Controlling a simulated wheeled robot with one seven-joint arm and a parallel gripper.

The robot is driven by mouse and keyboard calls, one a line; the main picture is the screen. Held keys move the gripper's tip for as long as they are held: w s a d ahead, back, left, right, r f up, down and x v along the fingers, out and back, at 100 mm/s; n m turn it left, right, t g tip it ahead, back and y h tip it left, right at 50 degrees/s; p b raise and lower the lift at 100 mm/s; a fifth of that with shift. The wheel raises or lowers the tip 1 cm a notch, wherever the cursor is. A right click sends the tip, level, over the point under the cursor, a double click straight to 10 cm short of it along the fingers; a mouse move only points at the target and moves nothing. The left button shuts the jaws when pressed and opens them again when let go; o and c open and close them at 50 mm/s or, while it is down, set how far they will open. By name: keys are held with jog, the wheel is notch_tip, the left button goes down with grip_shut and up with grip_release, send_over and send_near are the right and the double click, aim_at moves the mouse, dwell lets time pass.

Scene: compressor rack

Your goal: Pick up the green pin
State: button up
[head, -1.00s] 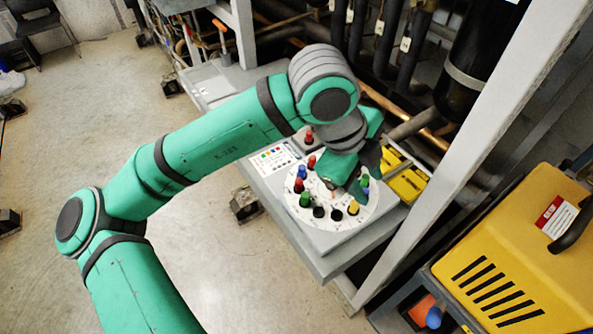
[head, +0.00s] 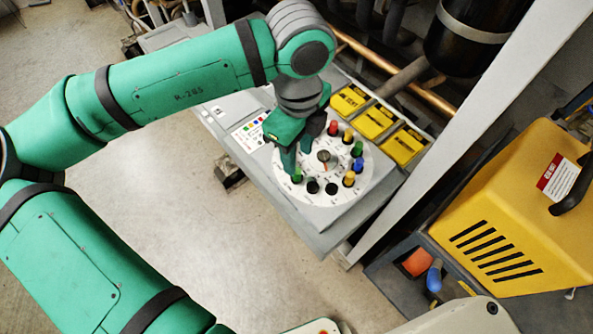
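A white round dial plate (head: 305,200) on a grey box carries a ring of coloured pins. One green pin (head: 297,175) stands at the near left of the ring. Another green pin (head: 357,149) stands on the right side. My gripper (head: 294,168) points down over the left of the dial, its fingertips right at the near-left green pin. I cannot tell whether the fingers touch it or how wide they are apart. The gripper body hides the dial's far-left part.
On the ring also stand a red pin (head: 333,128), a blue pin (head: 357,165) and yellow pins (head: 349,179). A knob (head: 323,156) is at the centre. Yellow boxes (head: 375,121) lie behind; a grey post (head: 440,140) and a yellow machine (head: 515,215) stand right.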

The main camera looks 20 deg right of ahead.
aim_at(297, 175)
jog(key=shift+w+a+f, duration=0.1)
jog(key=shift+a+f, duration=0.05)
jog(key=shift+f, duration=2.4)
grip_shut()
